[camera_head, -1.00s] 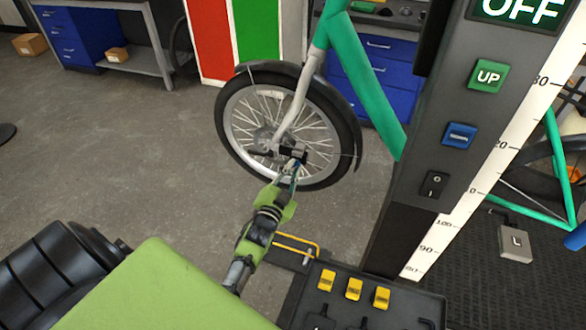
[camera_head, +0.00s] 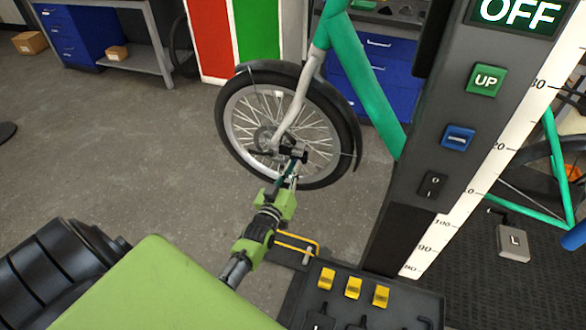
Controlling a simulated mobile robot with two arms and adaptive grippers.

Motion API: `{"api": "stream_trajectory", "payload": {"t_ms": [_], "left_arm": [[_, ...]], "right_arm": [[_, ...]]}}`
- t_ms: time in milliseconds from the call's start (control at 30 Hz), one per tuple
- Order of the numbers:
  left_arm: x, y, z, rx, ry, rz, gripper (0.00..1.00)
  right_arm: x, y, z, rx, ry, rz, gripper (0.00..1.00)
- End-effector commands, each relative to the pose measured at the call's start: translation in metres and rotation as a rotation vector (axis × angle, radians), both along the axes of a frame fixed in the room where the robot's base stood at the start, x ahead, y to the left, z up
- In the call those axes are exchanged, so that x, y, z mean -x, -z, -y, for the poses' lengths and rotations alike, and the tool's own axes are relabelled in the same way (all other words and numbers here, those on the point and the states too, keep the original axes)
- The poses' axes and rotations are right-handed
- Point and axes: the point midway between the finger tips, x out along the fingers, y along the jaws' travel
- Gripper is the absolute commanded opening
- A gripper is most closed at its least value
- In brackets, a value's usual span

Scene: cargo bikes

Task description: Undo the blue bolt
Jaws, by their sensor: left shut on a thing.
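The bike's front wheel (camera_head: 250,97) has a black tyre, silver spokes and a black mudguard, and hangs from a silver fork (camera_head: 299,100) on a teal frame (camera_head: 372,92). My left gripper (camera_head: 288,176) is green and black and reaches up to the wheel's hub area. It is shut on a thin, dark teal-blue tool-like piece whose black head (camera_head: 294,154) lies at the hub end of the fork. The blue bolt cannot be made out; the black head and the fingers cover that spot. My right gripper is not in view.
A grey lift column (camera_head: 440,150) with UP and blue buttons, an OFF display and a white scale stands close on the right. A panel with yellow switches (camera_head: 353,287) and a yellow bar (camera_head: 297,243) lie below. The floor left of the wheel is clear.

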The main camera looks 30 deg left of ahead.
Motion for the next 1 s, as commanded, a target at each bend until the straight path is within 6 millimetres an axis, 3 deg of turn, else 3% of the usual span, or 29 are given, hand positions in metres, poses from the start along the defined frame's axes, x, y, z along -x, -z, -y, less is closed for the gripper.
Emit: {"api": "stream_trajectory", "payload": {"t_ms": [1000], "left_arm": [[0.001,0.005,0.001,0.939,-0.001,0.219,0.0]], "right_arm": [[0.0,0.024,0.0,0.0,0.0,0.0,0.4]]}}
